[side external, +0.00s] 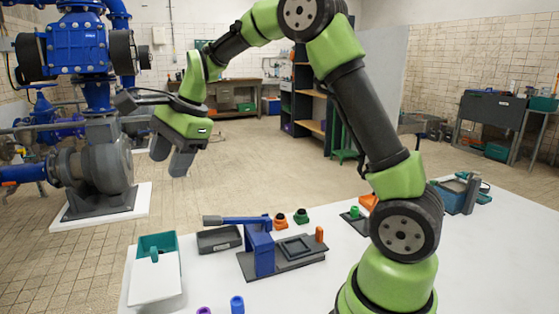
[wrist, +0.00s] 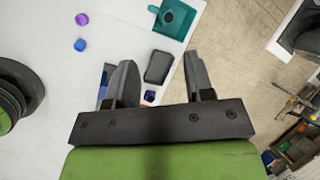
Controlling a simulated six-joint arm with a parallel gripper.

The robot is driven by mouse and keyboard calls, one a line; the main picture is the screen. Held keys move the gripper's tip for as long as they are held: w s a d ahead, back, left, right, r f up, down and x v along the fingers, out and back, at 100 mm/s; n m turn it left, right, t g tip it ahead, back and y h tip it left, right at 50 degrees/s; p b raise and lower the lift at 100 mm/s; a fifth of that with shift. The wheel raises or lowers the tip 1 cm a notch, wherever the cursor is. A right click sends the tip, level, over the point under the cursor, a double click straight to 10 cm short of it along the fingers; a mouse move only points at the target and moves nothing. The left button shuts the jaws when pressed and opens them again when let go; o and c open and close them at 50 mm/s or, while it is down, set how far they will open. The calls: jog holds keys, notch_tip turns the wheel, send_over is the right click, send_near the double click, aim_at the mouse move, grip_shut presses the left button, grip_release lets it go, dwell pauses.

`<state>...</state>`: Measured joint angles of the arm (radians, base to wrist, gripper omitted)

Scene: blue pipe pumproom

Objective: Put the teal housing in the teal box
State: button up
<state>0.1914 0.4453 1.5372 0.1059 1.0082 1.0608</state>
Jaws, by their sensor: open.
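The teal box (side external: 171,241) stands at the left end of the white table, and it also shows at the top of the wrist view (wrist: 181,31). The teal housing (side external: 154,254) shows at the near rim of the box. In the wrist view the housing (wrist: 167,17) appears within the box outline, with a part reaching over the rim on the left. I cannot tell how deep it sits. My gripper (side external: 169,164) is raised high above and behind the table's left part, apart from the box. Its fingers (wrist: 161,75) are spread with nothing between them.
A blue clamp fixture (side external: 262,247) and a dark tray (side external: 219,239) stand right of the box. A blue cylinder (side external: 237,305) and a purple part (side external: 204,311) are in front. The air around my gripper looks free.

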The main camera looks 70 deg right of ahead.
jog(key=s+a+r+n+t, duration=0.1)
jog(key=s+a+r+n, duration=0.15)
jog(key=s+n, duration=0.2)
jog(key=s+a+r+n, duration=0.1)
jog(key=s+r+n, duration=0.25)
jog(key=s, duration=0.25)
jog(key=s+a+f+n+t, duration=0.1)
jog(key=s+a+n+t, duration=0.1)
jog(key=s+n, duration=0.5)
jog(key=s, duration=0.6)
jog(key=shift+s+n+h, duration=0.2)
jog(key=shift+n+h, duration=0.1)
jog(key=shift+n, duration=0.1)
jog(key=shift+f, duration=0.1)
